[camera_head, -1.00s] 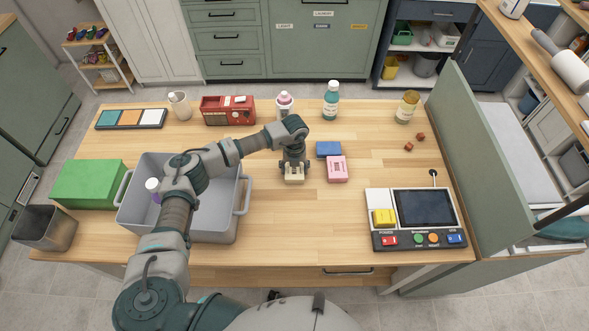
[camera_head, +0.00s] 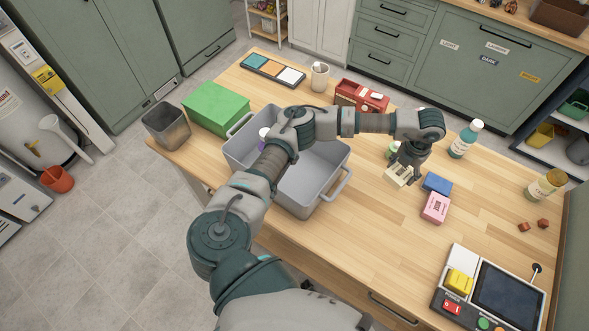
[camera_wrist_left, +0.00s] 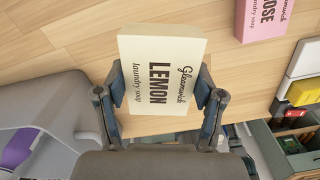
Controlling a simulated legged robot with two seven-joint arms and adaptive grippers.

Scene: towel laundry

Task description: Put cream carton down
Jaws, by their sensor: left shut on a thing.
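The cream carton (camera_head: 399,175), printed "LEMON laundry soap", is between the fingers of my left gripper (camera_head: 405,160). In the left wrist view the carton (camera_wrist_left: 160,75) sits with its printed face toward the camera, and the two fingers (camera_wrist_left: 160,100) press its sides. The carton is at or just above the wooden table (camera_head: 350,225); I cannot tell whether it touches. It is to the left of a blue carton (camera_head: 437,183) and a pink carton (camera_head: 435,208). My right gripper is not in view.
A grey bin (camera_head: 312,205) stands left of the carton, partly behind my arm. A green box (camera_head: 215,107), a red radio (camera_head: 360,95) and a teal bottle (camera_head: 465,139) stand farther back. A control panel (camera_head: 450,287) is at front right. Bare table lies in front of the carton.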

